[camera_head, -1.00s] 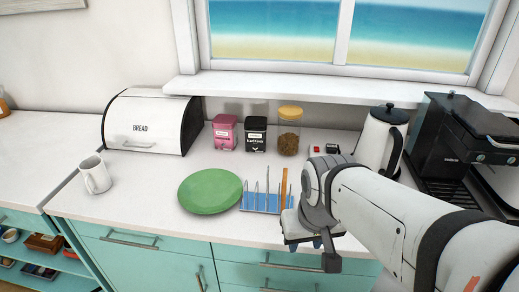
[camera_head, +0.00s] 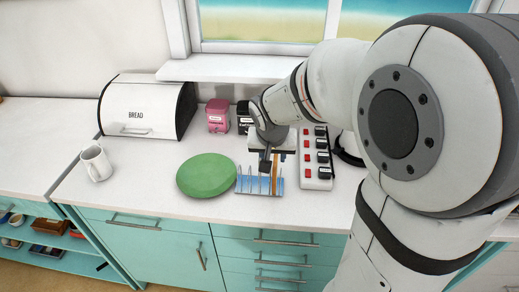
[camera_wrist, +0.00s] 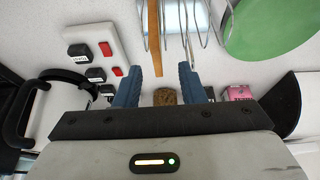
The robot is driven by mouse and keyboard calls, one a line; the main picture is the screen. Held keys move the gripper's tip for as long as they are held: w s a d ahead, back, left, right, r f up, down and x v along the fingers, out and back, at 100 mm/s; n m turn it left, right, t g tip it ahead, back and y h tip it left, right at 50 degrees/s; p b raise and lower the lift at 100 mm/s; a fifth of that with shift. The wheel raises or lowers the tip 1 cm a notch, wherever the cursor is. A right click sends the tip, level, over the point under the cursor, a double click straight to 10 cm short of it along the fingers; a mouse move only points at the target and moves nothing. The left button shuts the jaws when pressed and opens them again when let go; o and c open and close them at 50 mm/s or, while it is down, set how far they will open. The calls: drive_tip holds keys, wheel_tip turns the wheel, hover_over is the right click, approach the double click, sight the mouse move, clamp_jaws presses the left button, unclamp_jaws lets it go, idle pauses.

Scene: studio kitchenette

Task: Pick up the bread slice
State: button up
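The bread slice (camera_head: 274,180) shows as a thin brown strip standing on edge in the toast rack (camera_head: 246,186), towards the rack's right side. In the wrist view the bread slice (camera_wrist: 153,38) is a narrow orange-brown strip, and the wire rack (camera_wrist: 199,18) has a light blue base. My gripper (camera_head: 280,158) is above the far part of the rack. In the wrist view my gripper (camera_wrist: 160,70) is open, with its two blue fingers apart and empty; the slice lines up between them, just beyond the tips. The arm hides part of the rack's back.
A green plate (camera_head: 206,175) lies left of the rack. A switched socket strip (camera_head: 317,172) is close on the right. Pink (camera_head: 217,116) and black (camera_head: 244,117) canisters stand behind. A white mug (camera_head: 96,163) and a bread box (camera_head: 140,108) are further left.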

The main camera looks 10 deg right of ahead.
sight(275, 161)
drive_tip(key=shift+x, duration=1)
drive_tip(key=w+f, duration=0.1)
drive_tip(key=w+d+f+p, duration=0.1)
drive_tip(key=f, duration=0.1)
drive_tip(key=shift+w+d, duration=0.1)
drive_tip(key=shift+w, duration=0.05)
drive_tip(key=shift+w+f, duration=0.2)
drive_tip(key=shift+f, duration=0.4)
clamp_jaws()
